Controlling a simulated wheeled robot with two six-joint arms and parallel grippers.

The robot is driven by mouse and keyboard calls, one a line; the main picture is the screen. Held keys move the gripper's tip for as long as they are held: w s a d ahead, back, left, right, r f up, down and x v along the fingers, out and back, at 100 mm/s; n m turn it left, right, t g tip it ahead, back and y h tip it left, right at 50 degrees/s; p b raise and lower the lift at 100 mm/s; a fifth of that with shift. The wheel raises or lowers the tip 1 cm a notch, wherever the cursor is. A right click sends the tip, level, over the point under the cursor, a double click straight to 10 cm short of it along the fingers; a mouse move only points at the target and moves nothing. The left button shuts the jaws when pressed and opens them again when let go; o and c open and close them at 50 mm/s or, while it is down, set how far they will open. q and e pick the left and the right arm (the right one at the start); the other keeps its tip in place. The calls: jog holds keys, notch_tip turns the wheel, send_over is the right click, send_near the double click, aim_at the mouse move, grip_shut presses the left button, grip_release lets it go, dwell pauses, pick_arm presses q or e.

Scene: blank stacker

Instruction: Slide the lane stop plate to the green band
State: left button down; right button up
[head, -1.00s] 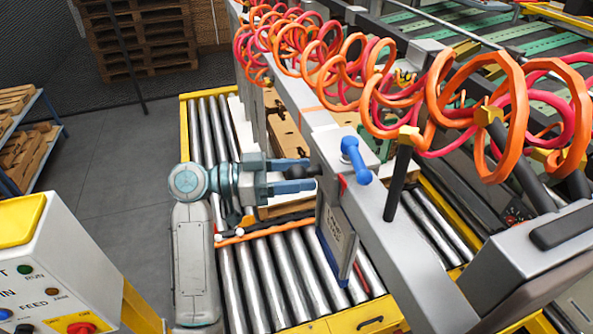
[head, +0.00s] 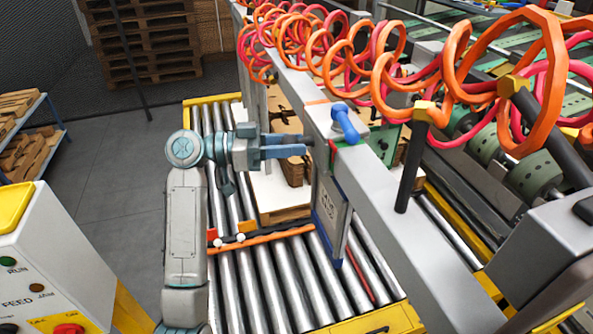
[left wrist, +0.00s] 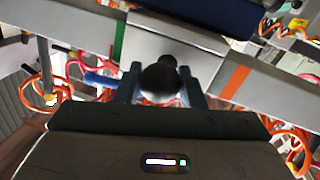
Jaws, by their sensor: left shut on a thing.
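The lane stop plate (head: 332,212), a grey panel with a blue edge, hangs upright from a silver carriage on the long grey beam (head: 413,214). A blue lever (head: 344,124) sits on top of the carriage. My left gripper (head: 305,147) is shut on the black knob at the carriage's side; the left wrist view shows the round knob (left wrist: 159,82) between the fingers. The green band (left wrist: 120,38) lies right beside the carriage's left edge in the left wrist view. An orange band (left wrist: 233,80) lies apart on the other side. My right gripper is out of view.
Orange and red coiled hoses (head: 385,75) run above the beam. Under the plate are conveyor rollers (head: 262,280) with an orange bar (head: 265,238) across them. Cartons and a white sheet lie behind the plate. A control box (head: 40,265) stands at left.

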pick_arm(q)
jog(key=shift+w+a, duration=0.15)
jog(key=shift+w, duration=0.3)
jog(key=shift+r, duration=0.15)
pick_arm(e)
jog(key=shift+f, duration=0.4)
pick_arm(q)
jog(key=shift+w, duration=0.1)
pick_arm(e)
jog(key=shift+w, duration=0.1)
pick_arm(q)
jog(key=c, duration=1.1)
grip_release()
jog(key=shift+c, duration=0.2)
jog(key=shift+o, duration=0.9)
